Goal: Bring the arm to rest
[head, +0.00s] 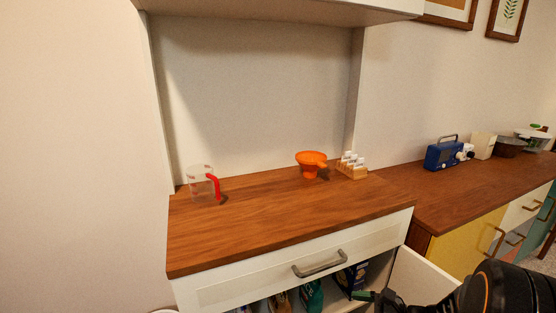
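My arm comes in at the bottom right corner as dark, blurred-looking links. My gripper (366,296) seems to be at the end of it, low in front of the hutch's open lower cabinet, near a dark blue package (350,277). It is small, dark and partly cut off by the bottom edge. I cannot tell whether its fingers are open or shut, or whether it touches anything.
The open white cabinet door (420,278) stands beside my arm. Above is a drawer front with a handle (320,265). The wooden counter (270,225) holds a clear measuring jug (201,184), an orange funnel (310,163) and a spice rack (352,170). Its front is clear.

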